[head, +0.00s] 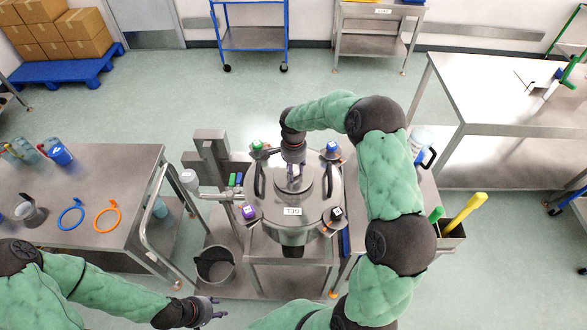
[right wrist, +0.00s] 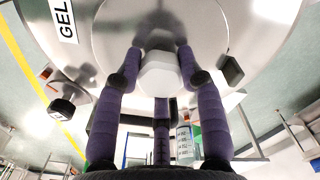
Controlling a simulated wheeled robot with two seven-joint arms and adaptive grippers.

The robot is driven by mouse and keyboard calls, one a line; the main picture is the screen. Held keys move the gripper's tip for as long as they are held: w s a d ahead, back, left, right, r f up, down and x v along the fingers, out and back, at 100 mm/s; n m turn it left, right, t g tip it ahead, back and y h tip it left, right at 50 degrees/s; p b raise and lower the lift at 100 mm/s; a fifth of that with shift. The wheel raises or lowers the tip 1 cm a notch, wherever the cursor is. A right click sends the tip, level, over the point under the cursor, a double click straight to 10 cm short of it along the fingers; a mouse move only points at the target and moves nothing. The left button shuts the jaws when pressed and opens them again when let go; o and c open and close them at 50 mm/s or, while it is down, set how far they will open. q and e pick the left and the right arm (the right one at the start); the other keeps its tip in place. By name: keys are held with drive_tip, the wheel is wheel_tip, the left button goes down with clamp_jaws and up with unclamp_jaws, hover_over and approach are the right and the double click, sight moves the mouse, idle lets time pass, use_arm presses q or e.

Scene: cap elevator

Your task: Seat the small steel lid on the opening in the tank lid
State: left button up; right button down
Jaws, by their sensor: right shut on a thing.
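The steel tank lid (head: 320,205) carries a "GEL" label and tops the tank in the middle of the head view. My right gripper (head: 293,178) is over its centre, pointing down. In the right wrist view its purple fingers (right wrist: 160,75) are shut around the pale faceted knob (right wrist: 161,76) of the small steel lid (right wrist: 158,22). The small lid is over the middle of the tank lid; I cannot tell whether it touches. The opening itself is hidden. My left gripper (head: 217,308) is at the bottom left, its fingers apart and empty, away from the tank.
Several clamps with coloured knobs ring the tank lid, among them a purple one (head: 249,212) and a black one (head: 337,213). A steel table (head: 120,170) with blue and orange rings stands left. A bucket (head: 215,265) is on the base beside the tank.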

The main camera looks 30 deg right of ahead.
drive_tip(key=shift+f+b, duration=0.3)
drive_tip(key=shift+b, duration=0.05)
idle(0.3)
drive_tip(key=c, duration=0.7)
unclamp_jaws()
drive_tip(key=shift+r+p, duration=1.6)
drive_tip(key=shift+r, duration=1.95)
drive_tip(key=shift+f, duration=0.1)
